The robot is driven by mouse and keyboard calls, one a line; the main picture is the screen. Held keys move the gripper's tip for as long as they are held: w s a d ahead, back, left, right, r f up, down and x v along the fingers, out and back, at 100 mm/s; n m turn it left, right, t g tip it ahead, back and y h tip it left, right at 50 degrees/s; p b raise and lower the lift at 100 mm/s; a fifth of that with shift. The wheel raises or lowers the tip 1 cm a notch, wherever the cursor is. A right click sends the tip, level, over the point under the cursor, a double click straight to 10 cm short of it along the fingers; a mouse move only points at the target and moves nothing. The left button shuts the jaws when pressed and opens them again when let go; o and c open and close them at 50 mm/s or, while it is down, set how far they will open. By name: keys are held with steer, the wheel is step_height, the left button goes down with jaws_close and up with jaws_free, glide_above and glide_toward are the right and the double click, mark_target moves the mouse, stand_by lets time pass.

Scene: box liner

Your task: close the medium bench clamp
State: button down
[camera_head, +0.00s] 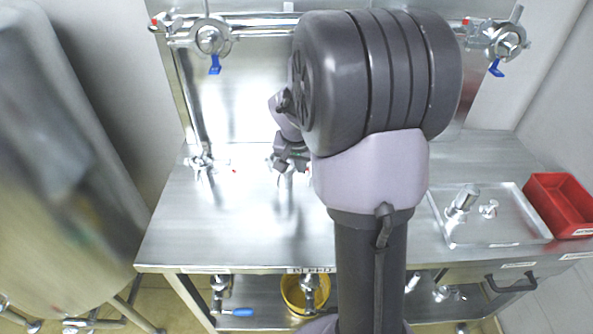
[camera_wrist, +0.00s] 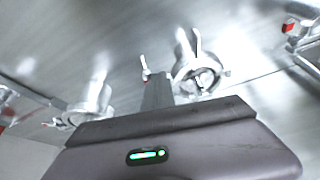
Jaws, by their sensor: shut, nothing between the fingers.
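A metal clamp (camera_wrist: 197,77) with a ring body and upright prongs stands just beyond my gripper in the wrist view. It appears to be the one at the bench's middle, above a front label that seems to read MED. In the head view my gripper and arm hide most of it, and whether it is open or closed cannot be made out. My gripper (camera_wrist: 157,88) is shut and empty. Its finger ends beside the clamp's left side in the wrist view; contact cannot be judged. In the head view my gripper (camera_head: 291,160) is over the bench's middle.
Another clamp (camera_head: 200,161) stands at the steel bench's (camera_head: 180,235) left. A tray (camera_head: 510,235) with metal fittings and a red bin (camera_head: 560,205) are at right. A pipe with blue-handled valves (camera_head: 214,64) runs behind. A yellow bucket (camera_head: 293,298) is below.

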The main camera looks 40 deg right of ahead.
steer(key=shift+w+d+f, duration=0.1)
steer(key=shift+w+d, duration=0.45)
steer(key=shift+d, duration=0.25)
